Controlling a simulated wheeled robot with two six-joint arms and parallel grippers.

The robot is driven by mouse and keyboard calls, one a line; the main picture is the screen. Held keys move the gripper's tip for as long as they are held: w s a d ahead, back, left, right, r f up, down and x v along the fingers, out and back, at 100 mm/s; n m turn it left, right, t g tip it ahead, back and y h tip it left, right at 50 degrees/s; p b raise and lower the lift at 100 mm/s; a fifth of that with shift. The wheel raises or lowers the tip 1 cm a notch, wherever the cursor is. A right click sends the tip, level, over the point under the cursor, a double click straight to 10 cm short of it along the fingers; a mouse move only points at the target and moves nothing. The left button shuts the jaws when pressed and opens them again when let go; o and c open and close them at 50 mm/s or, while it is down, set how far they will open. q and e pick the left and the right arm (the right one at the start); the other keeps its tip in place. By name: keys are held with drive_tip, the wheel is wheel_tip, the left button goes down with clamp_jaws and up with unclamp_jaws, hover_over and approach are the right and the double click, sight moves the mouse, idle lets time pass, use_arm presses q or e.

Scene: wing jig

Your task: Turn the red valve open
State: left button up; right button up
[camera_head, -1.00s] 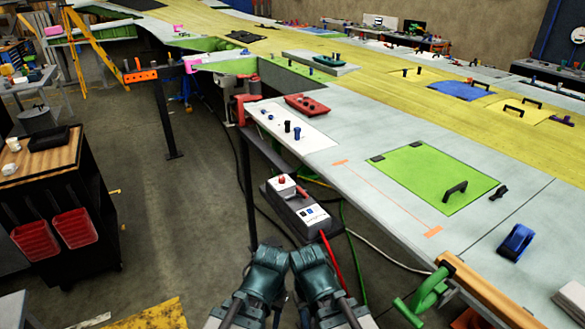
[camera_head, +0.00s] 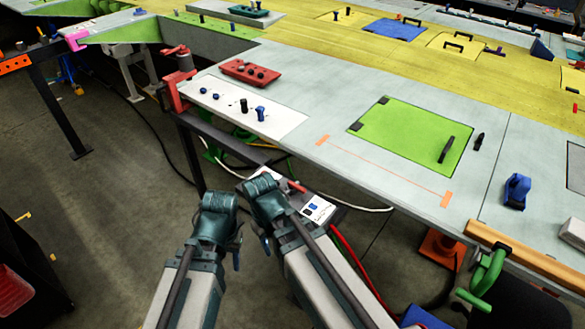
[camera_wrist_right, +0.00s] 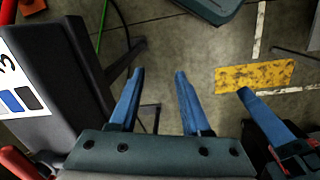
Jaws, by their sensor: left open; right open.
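A small red handle (camera_head: 297,186) shows at the dark box (camera_head: 335,215) below the table edge; I cannot tell for sure that it is the valve. A red part (camera_wrist_right: 14,162) also shows at the lower left of the right wrist view. A finger of my left gripper shows at the right of that view.
The big grey and yellow table (camera_head: 350,190) fills the right, with a red clamp (camera_head: 177,88) at its corner. A red hose (camera_head: 350,260) and a white cable run below. An orange cone (camera_head: 440,250) stands under the table.

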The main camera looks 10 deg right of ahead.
sight(299, 186)
use_arm(q)
wheel_tip(299, 186, up, 24)
drive_tip(key=p, duration=2)
drive_tip(key=shift+f+p, duration=0.25)
drive_tip(key=shift+p, duration=0.1)
use_arm(e)
drive_tip(key=w+d+r+n, duration=0.1)
drive_tip(key=w+d+r, duration=0.2)
drive_tip(key=r, duration=0.4)
drive_tip(key=w+d+r+n, duration=0.1)
drive_tip(key=w+d+r, duration=0.2)
drive_tip(key=w+r, duration=0.2)
drive_tip(key=w+d+r+n+y, duration=0.1)
drive_tip(key=w+d+r, duration=0.2)
drive_tip(key=r, duration=0.8)
drive_tip(key=shift+w+d+r, duration=0.2)
drive_tip(key=shift+w+d, duration=0.15)
drive_tip(key=shift+w, duration=0.1)
use_arm(q)
drive_tip(key=shift+s+f, duration=0.1)
use_arm(e)
drive_tip(key=shift+f, duration=0.1)
wheel_tip(299, 186, down, 14)
drive_tip(key=b, duration=1.3)
drive_tip(key=shift+r+b, duration=0.2)
drive_tip(key=shift+b, duration=0.2)
use_arm(q)
wheel_tip(299, 186, down, 14)
drive_tip(key=shift+r, duration=0.25)
